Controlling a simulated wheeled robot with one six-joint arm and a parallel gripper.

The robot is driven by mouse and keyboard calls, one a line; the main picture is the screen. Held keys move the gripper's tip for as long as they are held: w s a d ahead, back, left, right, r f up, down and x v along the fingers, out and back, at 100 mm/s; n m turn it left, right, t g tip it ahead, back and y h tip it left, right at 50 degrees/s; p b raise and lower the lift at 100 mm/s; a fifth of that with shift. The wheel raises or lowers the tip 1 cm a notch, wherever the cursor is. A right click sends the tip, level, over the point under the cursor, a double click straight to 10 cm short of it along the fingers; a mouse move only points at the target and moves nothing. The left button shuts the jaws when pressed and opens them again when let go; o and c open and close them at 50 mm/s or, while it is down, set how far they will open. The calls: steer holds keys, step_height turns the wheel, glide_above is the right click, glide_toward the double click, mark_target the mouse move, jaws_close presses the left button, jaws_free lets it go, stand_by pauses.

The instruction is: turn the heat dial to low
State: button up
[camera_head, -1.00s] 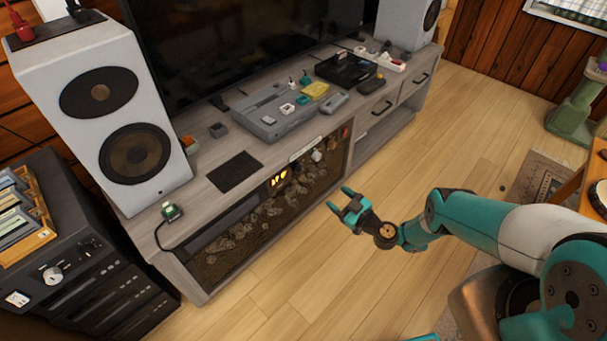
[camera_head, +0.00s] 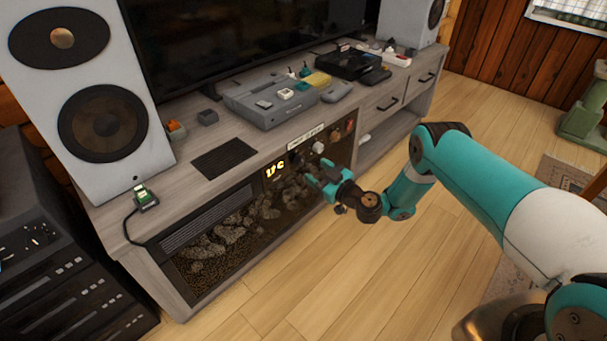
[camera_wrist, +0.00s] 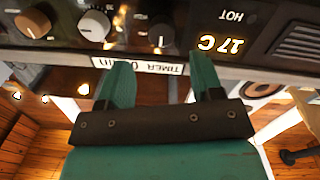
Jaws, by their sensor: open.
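The electric fireplace's control panel shows a lit readout (camera_head: 275,169), reading 17C in the wrist view (camera_wrist: 220,44). Beside it sit a black knob (camera_head: 298,159), a white dial (camera_head: 318,147) and a brown knob (camera_head: 335,135). The wrist view shows the panel upside down, with the black knob (camera_wrist: 161,36), white dial (camera_wrist: 94,25) and brown knob (camera_wrist: 33,22). I cannot tell from lettering which is the heat dial. My gripper (camera_head: 322,173) is open and empty, just in front of the panel below the knobs. Its fingers (camera_wrist: 161,68) point toward the black knob, apart from it.
A game console (camera_head: 285,98) and a white speaker (camera_head: 90,105) stand on top. Black equipment (camera_head: 75,265) stands left. The wooden floor (camera_head: 400,280) in front is clear.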

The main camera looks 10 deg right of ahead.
mark_target(302, 161)
steer(key=b, duration=0.2)
steer(key=shift+w+a+f+b, duration=0.1)
steer(key=shift+a+f+b, duration=0.15)
steer(key=shift+f+b, duration=0.1)
steer(key=x, duration=0.2)
steer(key=b+x, duration=0.1)
steer(key=r+x, duration=0.1)
steer(key=x, duration=0.1)
steer(key=shift+w+a+b, duration=0.25)
steer(key=shift+w+b, duration=0.05)
steer(key=shift+b, duration=0.05)
steer(key=c, duration=0.9)
